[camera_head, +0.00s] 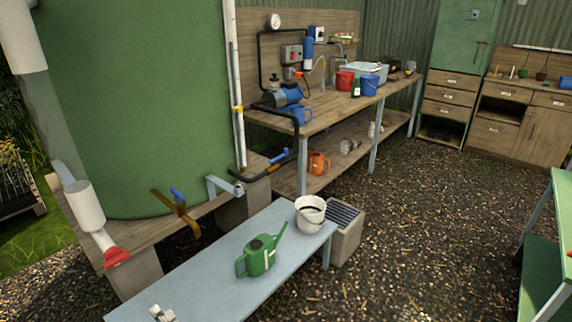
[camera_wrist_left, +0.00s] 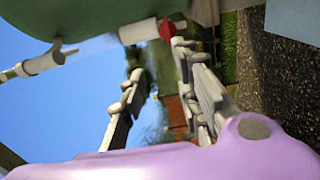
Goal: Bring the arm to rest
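My left gripper (camera_wrist_left: 155,68) fills the middle of the left wrist view. Its two grey fingers stand apart with a clear gap, and nothing is held between them. A lilac part of my own wrist covers the bottom of that view. I cannot clearly make out either gripper in the head view. My right gripper is not in view.
A blue-grey bench (camera_head: 200,279) bears a green watering can (camera_head: 259,257) and a white bucket (camera_head: 310,214). A small pale object (camera_head: 160,313) at its front edge is unclear. A green tank (camera_head: 140,110) stands behind; gravel (camera_head: 420,220) is open at right.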

